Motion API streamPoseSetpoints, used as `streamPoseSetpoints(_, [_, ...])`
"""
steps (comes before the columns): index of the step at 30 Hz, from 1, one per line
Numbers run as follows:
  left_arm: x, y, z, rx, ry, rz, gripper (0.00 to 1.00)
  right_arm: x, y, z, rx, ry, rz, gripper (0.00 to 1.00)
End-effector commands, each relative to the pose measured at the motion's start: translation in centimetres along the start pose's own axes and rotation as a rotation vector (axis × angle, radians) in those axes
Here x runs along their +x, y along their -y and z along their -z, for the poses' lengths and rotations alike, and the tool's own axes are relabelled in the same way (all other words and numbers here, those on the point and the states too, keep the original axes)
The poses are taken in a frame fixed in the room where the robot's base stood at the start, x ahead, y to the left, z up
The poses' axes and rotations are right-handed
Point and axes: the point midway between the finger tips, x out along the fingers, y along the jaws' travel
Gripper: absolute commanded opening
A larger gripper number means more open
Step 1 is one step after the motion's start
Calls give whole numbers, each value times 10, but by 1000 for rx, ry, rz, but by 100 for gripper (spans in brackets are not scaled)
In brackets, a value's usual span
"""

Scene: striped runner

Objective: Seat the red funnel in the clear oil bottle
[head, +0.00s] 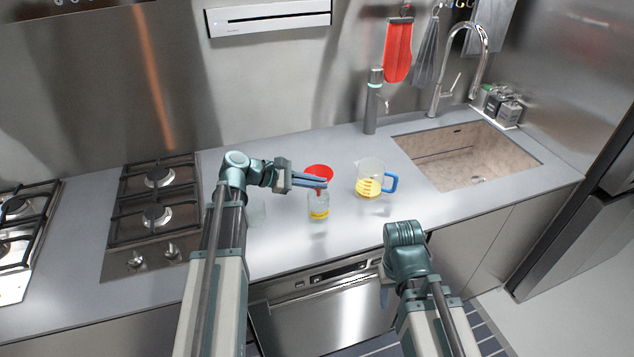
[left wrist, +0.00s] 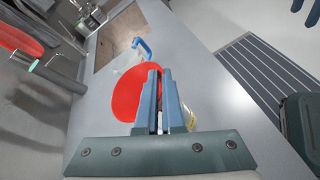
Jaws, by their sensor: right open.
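The clear oil bottle (head: 318,208), with a yellow band, stands upright on the counter; a sliver of it shows in the left wrist view (left wrist: 190,119). The red funnel (head: 318,171) is upright above it, its spout at the bottle's mouth. I cannot tell how deep the spout sits. My left gripper (head: 325,182) has its blue fingers closed on the funnel, and they hide part of it. The funnel's wide red cone fills the middle of the left wrist view (left wrist: 124,94). My right gripper (left wrist: 305,9) is open, low in front of the counter, mostly hidden behind its arm in the head view.
A clear jug (head: 370,178) with yellow liquid and a blue handle stands right of the bottle. The gas hob (head: 155,215) lies left, the sink (head: 465,155) right. Counter in front of the jug is free.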

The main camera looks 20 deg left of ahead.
Motion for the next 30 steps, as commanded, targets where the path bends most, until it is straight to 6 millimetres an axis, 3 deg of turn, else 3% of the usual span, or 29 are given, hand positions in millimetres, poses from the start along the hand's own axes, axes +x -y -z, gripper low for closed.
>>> streamPoseSetpoints(7, [0,0,0,0,0,0,0,0,0,0,0,0,0,50])
streamPoseSetpoints(9, [0,0,0,0,0,0,17,0,0,0,0,0,0,50])
streamPoseSetpoints(13, [0,0,0,0,0,0,40,0,0,0,0,0,0,50])
streamPoseSetpoints(19, [0,0,0,0,0,0,40,0,0,0,0,0,0,50])
streamPoseSetpoints(24, [0,0,0,0,0,0,65,0,0,0,0,0,0,50])
streamPoseSetpoints(30, [0,0,0,0,0,0,65,0,0,0,0,0,0,50])
